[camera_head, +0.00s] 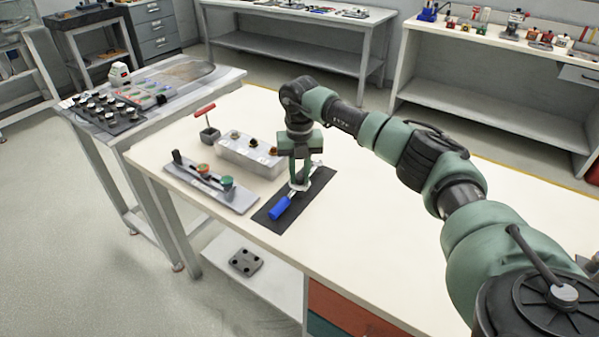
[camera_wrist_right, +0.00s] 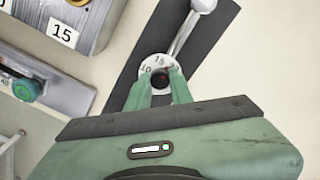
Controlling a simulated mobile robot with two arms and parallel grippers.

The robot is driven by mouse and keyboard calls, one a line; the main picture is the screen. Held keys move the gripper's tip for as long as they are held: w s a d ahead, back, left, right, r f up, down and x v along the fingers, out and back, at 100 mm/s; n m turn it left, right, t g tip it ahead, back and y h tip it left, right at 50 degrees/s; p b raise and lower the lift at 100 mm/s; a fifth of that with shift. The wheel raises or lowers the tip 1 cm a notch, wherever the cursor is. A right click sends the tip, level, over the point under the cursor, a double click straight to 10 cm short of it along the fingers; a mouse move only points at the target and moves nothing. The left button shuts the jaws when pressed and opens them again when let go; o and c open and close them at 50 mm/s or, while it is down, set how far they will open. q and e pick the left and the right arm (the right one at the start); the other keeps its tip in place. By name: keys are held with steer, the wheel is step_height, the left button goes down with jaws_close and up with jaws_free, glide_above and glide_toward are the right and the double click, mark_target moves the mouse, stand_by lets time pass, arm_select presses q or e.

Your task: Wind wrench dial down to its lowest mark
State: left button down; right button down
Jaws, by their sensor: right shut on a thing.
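The wrench lies on a dark mat (camera_head: 265,217) on the white bench, its blue handle (camera_head: 280,208) towards the front edge. Its silver shaft (camera_wrist_right: 186,32) runs up and right in the right wrist view; there the handle is hidden by my gripper. My right gripper (camera_head: 299,184) points down over the wrench. In the wrist view its green fingers (camera_wrist_right: 160,80) are shut on a small dark knob at the dial. My left gripper is not in view.
A grey box with knobs and number labels (camera_head: 247,158) stands just left of the mat. A grey plate with coloured knobs (camera_head: 228,197) lies in front of it. A small holder with a red-handled tool (camera_head: 208,134) stands behind. The bench right of the mat is clear.

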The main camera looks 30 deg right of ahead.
mark_target(299, 177)
steer(key=n, duration=0.5)
steer(key=shift+r+n, duration=0.1)
steer(key=shift+n, duration=0.3)
steer(key=n, duration=0.5)
stand_by(0.9)
steer(key=c, duration=1.2)
jaws_free()
steer(key=shift+c, duration=0.2)
steer(key=shift+r, duration=3.9)
